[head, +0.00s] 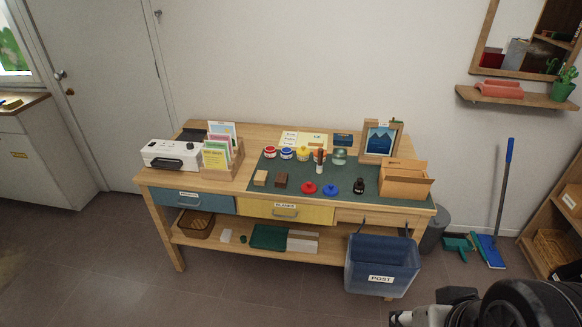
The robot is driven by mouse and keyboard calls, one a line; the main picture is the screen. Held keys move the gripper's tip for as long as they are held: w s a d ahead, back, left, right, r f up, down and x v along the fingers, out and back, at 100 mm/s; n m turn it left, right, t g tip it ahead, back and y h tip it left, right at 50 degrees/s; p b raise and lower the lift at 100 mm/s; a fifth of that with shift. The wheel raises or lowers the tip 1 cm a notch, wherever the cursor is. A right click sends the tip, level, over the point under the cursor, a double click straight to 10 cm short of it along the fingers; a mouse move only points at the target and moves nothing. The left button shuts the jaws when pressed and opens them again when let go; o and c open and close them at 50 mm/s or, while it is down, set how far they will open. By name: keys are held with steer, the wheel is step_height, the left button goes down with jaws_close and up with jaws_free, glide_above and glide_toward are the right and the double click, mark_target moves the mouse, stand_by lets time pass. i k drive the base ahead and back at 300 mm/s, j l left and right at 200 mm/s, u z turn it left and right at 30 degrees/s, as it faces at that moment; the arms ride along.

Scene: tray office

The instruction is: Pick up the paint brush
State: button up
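I cannot make out a paint brush for certain. A small upright brown and white item (320,161) stands on the dark green mat (306,172) on the wooden desk; it is too small to tell what it is. Next to it are paint jars with a red lid (270,152), a blue lid (286,153) and a yellow body (303,153). My arm's dark and grey end shows at the bottom right, cut off by the frame edge, well in front of the desk. Its fingers are not clear, so I cannot tell whether my gripper (405,318) is open.
The mat also holds wooden blocks (260,178), a red lid (309,188), a blue lid (331,188) and an ink bottle (358,186). A wooden box (404,187) and picture frame (379,141) stand right.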

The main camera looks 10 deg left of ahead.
mark_target(319, 169)
steer(key=i+j+z, duration=0.15)
steer(key=i+j, duration=0.3)
steer(key=i+j+z, duration=0.15)
steer(key=i+j, duration=0.35)
steer(key=i+j+z, duration=0.15)
steer(key=i+j, duration=0.35)
steer(key=i+j+z, duration=0.15)
steer(key=i+j, duration=0.25)
steer(key=j, duration=0.3)
